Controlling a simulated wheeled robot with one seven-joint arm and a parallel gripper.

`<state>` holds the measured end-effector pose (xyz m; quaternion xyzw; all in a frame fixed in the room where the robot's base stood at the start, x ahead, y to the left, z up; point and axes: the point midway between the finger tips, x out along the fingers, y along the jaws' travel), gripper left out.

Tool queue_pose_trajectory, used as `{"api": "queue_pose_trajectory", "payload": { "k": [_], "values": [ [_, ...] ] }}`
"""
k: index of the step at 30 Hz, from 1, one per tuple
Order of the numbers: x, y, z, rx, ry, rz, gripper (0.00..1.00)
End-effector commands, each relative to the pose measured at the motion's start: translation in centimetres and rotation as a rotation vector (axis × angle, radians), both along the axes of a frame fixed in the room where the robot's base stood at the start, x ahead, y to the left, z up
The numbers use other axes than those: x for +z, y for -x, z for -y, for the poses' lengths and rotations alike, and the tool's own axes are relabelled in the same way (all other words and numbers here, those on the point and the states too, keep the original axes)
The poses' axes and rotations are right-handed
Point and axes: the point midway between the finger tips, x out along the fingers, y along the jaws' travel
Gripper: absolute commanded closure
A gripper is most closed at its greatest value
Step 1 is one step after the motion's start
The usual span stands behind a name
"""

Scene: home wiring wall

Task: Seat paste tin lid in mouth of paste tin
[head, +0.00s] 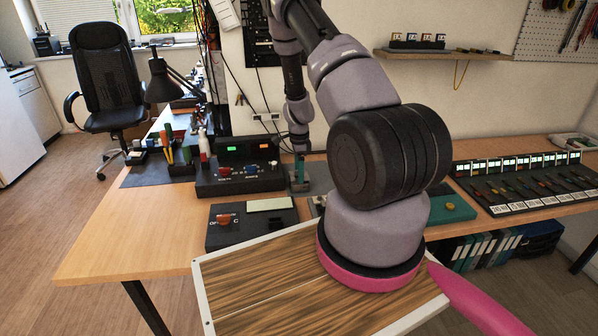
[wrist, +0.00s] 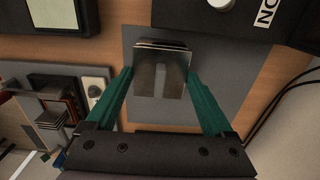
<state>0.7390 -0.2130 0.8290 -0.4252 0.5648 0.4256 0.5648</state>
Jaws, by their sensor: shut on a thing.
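My gripper (wrist: 160,78) has its green fingers on both sides of a grey metal square-edged piece, which looks like the paste tin lid (wrist: 160,82). The piece has a lighter upright strip in its middle and a thin bright edge at the top. It is over a grey mat (wrist: 218,85). I cannot make out the paste tin apart from this piece; it may be hidden beneath it. In the head view my gripper (head: 299,172) points down at the mat, right of the black control box, and details there are too small to tell.
A black unit with a red switch (head: 228,222) is nearer. A row of labelled switches (head: 525,180) is at the right. A wood-topped tray (head: 250,290) is in front.

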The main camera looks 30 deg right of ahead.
Motion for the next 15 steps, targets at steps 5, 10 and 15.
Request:
{"api": "queue_pose_trajectory", "payload": {
  "k": [5,10,15],
  "values": [
    [0.0,0.0,0.0,0.0,0.0,0.0,0.69],
    [-0.16,0.01,-0.01,0.0,0.0,0.0,0.69],
    [-0.55,0.0,-0.02,0.0,0.0,0.0,0.69]
  ]
}}
